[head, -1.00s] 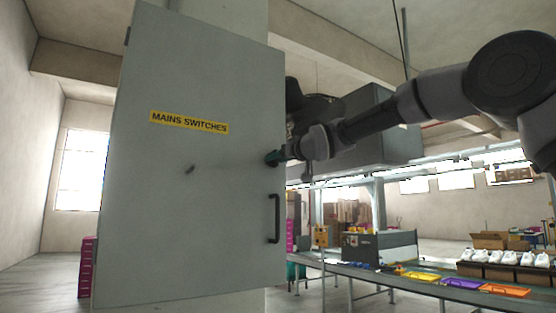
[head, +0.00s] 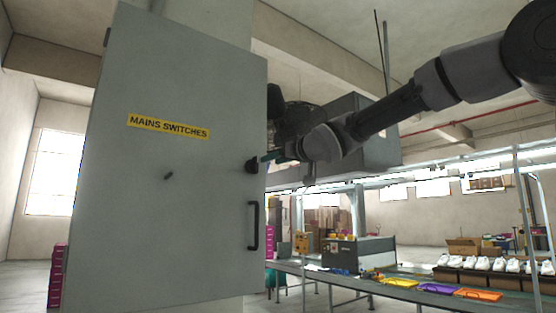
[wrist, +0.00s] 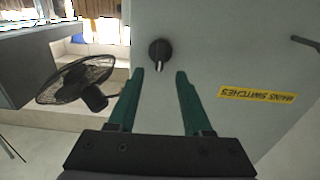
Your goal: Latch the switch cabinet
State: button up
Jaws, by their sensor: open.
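The grey switch cabinet (head: 165,230) fills the left of the head view, its door front bearing a yellow MAINS SWITCHES label (head: 168,126). A round black knob (head: 252,165) sits near the door's right edge, above a black bar handle (head: 253,225). In the wrist view the knob (wrist: 159,48) has a pale pointer mark facing my gripper. My gripper (wrist: 158,74) is open and empty, its two green fingers to either side below the knob in the picture. In the head view the fingertips are just right of the knob; they look apart from it.
A black fan (wrist: 75,80) is beside the cabinet. A conveyor line with coloured trays (head: 436,287) and white shoes (head: 483,263) runs at the lower right.

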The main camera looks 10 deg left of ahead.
jog(key=shift+v, duration=0.9)
jog(key=s+d+f+m+h, duration=0.1)
jog(key=d+f+m+h, duration=0.3)
jog(key=d, duration=0.6)
jog(key=d+f+m+h, duration=0.25)
jog(key=d+f, duration=0.25)
jog(key=d, duration=0.5)
jog(key=s+d+f+m+h, duration=0.1)
jog(key=d+f+m+h, duration=0.1)
jog(key=d+f+h, duration=0.5)
jog(key=s+d+f+m+g+y, duration=0.1)
jog(key=s+d+f+m+g, duration=0.1)
jog(key=s+d+f, duration=0.4)
jog(key=s+d+f+m+g+y, duration=0.1)
jog(key=s+d+f+m+g, duration=0.1)
jog(key=s+d+f, duration=0.5)
jog(key=s+d+m, duration=0.1)
jog(key=s+d, duration=0.1)
jog(key=s, duration=0.2)
jog(key=shift+s+d+m+g, duration=0.3)
jog(key=shift+s+d+m, duration=0.05)
jog(key=shift+s, duration=0.05)
